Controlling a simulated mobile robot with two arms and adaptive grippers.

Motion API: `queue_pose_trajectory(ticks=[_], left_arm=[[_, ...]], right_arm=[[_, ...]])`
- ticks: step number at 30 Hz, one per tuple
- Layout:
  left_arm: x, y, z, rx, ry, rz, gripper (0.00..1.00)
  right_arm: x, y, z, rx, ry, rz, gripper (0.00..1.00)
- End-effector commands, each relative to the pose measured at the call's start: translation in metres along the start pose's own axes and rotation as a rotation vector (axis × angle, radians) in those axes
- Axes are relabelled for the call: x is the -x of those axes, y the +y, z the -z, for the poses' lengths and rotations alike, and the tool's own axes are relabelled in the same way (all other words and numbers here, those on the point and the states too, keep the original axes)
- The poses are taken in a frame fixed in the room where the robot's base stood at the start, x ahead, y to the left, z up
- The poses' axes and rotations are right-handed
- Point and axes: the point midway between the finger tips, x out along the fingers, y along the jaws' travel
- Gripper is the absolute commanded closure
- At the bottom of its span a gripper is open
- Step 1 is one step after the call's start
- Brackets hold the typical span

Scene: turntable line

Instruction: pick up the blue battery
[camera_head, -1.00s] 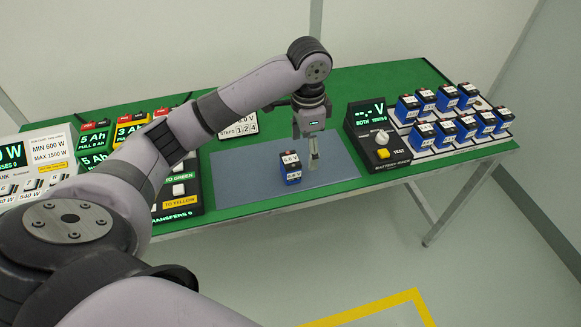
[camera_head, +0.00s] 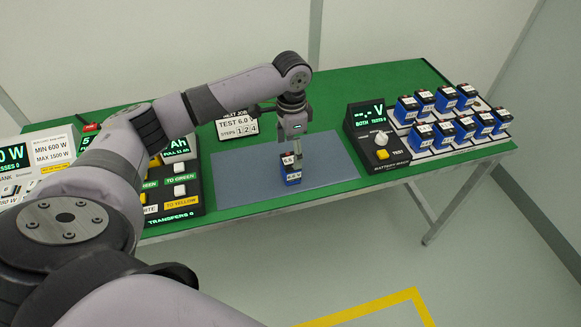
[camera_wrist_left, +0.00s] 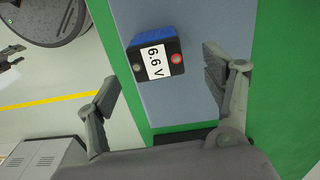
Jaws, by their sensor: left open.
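The blue battery (camera_head: 291,172) stands on the blue-grey mat (camera_head: 240,172) in the middle of the green table. In the left wrist view the battery (camera_wrist_left: 153,52) has a dark top, a white "6.6 V" label, and a red and a grey terminal. My left gripper (camera_head: 299,160) points down, just above and behind the battery in the head view. In the left wrist view my left gripper (camera_wrist_left: 160,80) is open, its fingers well apart, with the battery beyond the fingertips and nothing between them.
A tester with a yellow button (camera_head: 382,155) and a rack of several blue batteries (camera_head: 463,135) stand to the right. A panel with buttons (camera_head: 178,190) stands to the left. A small "TEST 6.0 V" sign (camera_head: 237,124) is behind the mat. The mat around the battery is clear.

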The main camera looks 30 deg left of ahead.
Motion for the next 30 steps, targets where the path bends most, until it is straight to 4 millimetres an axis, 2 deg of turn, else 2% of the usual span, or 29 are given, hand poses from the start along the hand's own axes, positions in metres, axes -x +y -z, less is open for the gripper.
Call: queue_pose_trajectory(ticks=[5,12,15,23,30], left_arm=[[-0.011,0.001,-0.001,0.0,-0.001,-0.001,0.25],[-0.046,0.004,-0.004,0.0,-0.002,-0.001,0.25],[-0.054,0.004,-0.004,0.0,0.0,0.0,0.25],[-0.056,0.004,-0.004,-0.001,0.001,0.001,0.26],[-0.056,0.004,-0.003,-0.001,0.001,0.001,0.42]], right_arm=[[0.003,0.004,-0.001,0.001,-0.001,-0.004,0.54],[0.011,0.005,0.0,0.001,-0.001,-0.006,0.54],[0.011,0.005,0.0,0.0,-0.001,-0.006,0.54],[0.011,0.005,0.0,0.0,-0.001,-0.006,0.54],[0.011,0.005,0.0,0.0,-0.001,-0.006,0.54]])
